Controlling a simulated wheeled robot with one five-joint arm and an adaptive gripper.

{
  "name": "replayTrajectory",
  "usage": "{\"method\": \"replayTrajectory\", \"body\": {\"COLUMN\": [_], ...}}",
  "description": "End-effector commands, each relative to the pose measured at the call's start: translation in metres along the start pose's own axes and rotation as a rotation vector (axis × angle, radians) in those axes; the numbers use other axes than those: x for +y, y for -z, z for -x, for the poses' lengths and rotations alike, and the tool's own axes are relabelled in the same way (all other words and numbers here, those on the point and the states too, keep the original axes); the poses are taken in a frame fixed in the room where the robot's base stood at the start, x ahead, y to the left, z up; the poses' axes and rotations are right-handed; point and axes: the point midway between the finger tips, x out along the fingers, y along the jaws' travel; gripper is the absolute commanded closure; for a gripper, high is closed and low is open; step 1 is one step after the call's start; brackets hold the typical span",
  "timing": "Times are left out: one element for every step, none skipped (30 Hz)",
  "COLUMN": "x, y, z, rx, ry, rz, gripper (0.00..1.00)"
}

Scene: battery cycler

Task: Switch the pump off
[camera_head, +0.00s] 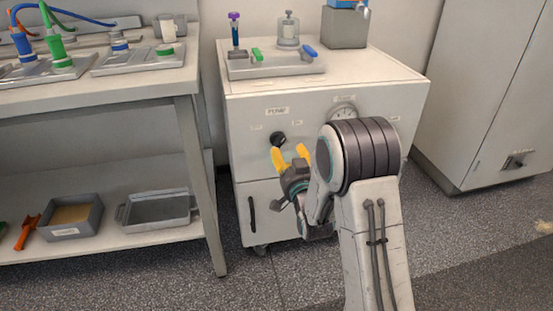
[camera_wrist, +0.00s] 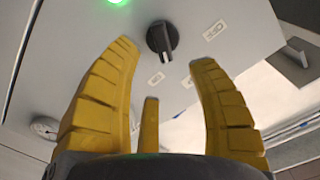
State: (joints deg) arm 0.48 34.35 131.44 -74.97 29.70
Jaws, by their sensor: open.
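The pump cabinet (camera_head: 246,112) is a pale grey box on castors with a "PUMP" label on its front. Its black rotary knob (camera_head: 278,139) sits below that label, and it also shows in the wrist view (camera_wrist: 162,40) with its grip ridge pointing down the picture. A green light (camera_wrist: 116,2) glows on the panel in the wrist view. My gripper (camera_head: 290,156) has yellow fingers and is open and empty. In the wrist view my gripper (camera_wrist: 165,55) has its fingertips on either side of the knob, apart from it. I cannot tell the exact gap to the panel.
A round gauge (camera_head: 343,110) is on the cabinet front, partly behind my arm. A tray (camera_head: 275,70) with green and blue valve handles stands on top. A bench (camera_head: 130,93) is at left, with bins on its lower shelf. A tall cabinet (camera_head: 480,90) stands at right.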

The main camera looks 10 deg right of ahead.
Motion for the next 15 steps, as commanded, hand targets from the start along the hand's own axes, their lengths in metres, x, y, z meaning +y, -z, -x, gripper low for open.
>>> {"method": "replayTrajectory", "body": {"x": [0.003,0.003,0.003,0.003,0.003,0.003,0.004,0.003,0.004,0.003,0.004,0.004,0.004,0.004,0.003], "y": [-0.004,-0.005,-0.005,-0.005,-0.006,-0.006,-0.006,-0.006,-0.006,-0.006,-0.006,-0.007,-0.006,-0.006,-0.006], "z": [-0.001,-0.003,-0.004,-0.006,-0.009,-0.012,-0.015,-0.018,-0.023,-0.026,-0.029,-0.034,-0.037,-0.04,-0.043], "rx": [0.006,0.01,0.013,0.015,0.016,0.017,0.017,0.018,0.017,0.018,0.017,0.017,0.017,0.017,0.017], "ry": [0.003,0.005,0.007,0.008,0.009,0.01,0.01,0.01,0.01,0.01,0.01,0.01,0.01,0.01,0.01], "rz": [-0.003,-0.004,-0.005,-0.006,-0.006,-0.006,-0.006,-0.006,-0.006,-0.006,-0.006,-0.006,-0.006,-0.006,-0.005], "gripper": [0.47,0.47,0.47,0.47,0.47,0.47,0.47,0.47,0.47,0.47,0.47,0.47,0.47,0.47,0.47]}}
